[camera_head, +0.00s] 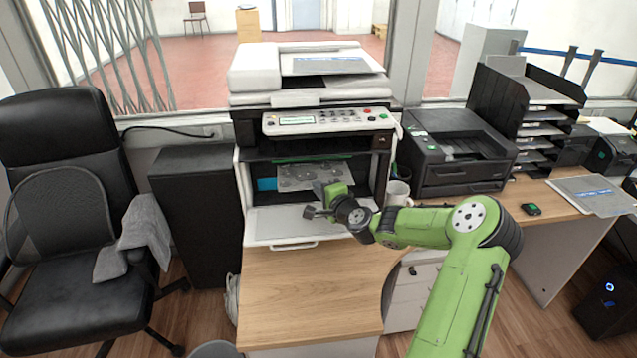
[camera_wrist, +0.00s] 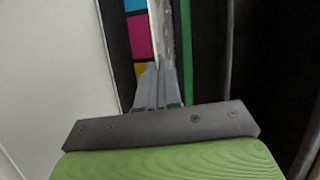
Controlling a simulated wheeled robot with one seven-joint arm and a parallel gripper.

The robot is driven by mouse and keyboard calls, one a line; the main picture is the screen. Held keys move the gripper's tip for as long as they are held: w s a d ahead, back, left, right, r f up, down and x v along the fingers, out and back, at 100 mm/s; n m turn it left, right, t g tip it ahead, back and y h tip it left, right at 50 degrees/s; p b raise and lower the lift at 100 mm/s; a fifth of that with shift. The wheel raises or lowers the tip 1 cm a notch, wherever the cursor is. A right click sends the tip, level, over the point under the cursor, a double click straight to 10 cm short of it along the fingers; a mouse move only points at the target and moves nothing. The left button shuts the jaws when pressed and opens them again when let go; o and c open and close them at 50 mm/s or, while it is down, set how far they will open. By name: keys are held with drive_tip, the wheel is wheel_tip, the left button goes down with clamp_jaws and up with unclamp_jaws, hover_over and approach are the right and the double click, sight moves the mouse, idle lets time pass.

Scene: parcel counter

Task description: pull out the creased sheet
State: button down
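The creased sheet (camera_head: 316,176) is grey and crumpled-looking. It stands out of the open front bay of the copier (camera_head: 319,122), below the control panel. My gripper (camera_head: 319,188) reaches into the bay at the sheet's lower right edge. In the wrist view the sheet (camera_wrist: 161,30) shows edge-on as a thin pale strip. It runs down between the grey fingers of my gripper (camera_wrist: 159,75), which look closed together on its edge. The fingers hide the part of the sheet between them.
The copier's white front door (camera_head: 285,226) is folded down below the bay. A green bar (camera_wrist: 187,50) runs beside the sheet, with coloured blocks (camera_wrist: 138,38) on the other side. A white mug (camera_head: 397,190) stands close right of my wrist. The wooden desk (camera_head: 300,295) in front is clear.

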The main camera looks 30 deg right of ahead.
drive_tip(key=s+a, duration=0.1)
drive_tip(key=s, duration=0.2)
drive_tip(key=s+a+b, duration=0.1)
drive_tip(key=s+a, duration=0.1)
drive_tip(key=s, duration=0.1)
drive_tip(key=s+a+b, duration=0.1)
drive_tip(key=s, duration=0.2)
drive_tip(key=shift+s+a, duration=0.1)
drive_tip(key=shift+a, duration=0.1)
drive_tip(key=shift+r, duration=0.15)
drive_tip(key=s+r, duration=0.1)
drive_tip(key=s+a+r, duration=0.1)
drive_tip(key=s+r+p, duration=0.1)
drive_tip(key=shift+s+a, duration=0.35)
drive_tip(key=shift+a, duration=0.05)
